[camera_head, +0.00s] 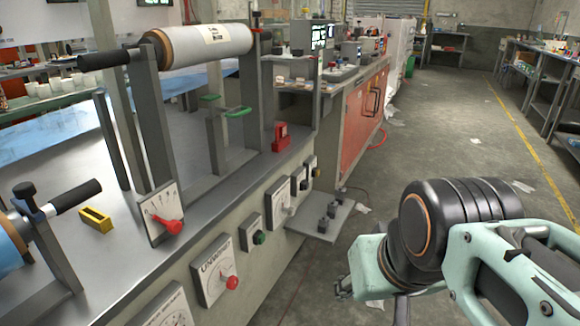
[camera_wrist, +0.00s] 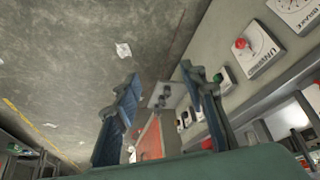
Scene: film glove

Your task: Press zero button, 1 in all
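No button with a readable "zero" label shows. Candidate controls line the bench's front: a white dial plate with a red knob (camera_head: 232,283), also in the wrist view (camera_wrist: 240,44); a small box with a green button (camera_head: 260,238), also in the wrist view (camera_wrist: 218,78); and a larger dial plate (camera_head: 279,202) with darker boxes beyond it. My gripper (camera_wrist: 160,78) is open and empty, its two fingers wide apart, touching none of these. In the head view it is mostly hidden behind my arm, right of the bench front.
A low grey shelf (camera_head: 318,222) with several black knobs juts from the bench into the aisle. Above stand a white film roll (camera_head: 205,45), a red-lever plate (camera_head: 163,212) and a yellow block (camera_head: 96,219). An orange cabinet (camera_head: 365,115) stands beyond. The concrete floor (camera_head: 450,130) is mostly clear.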

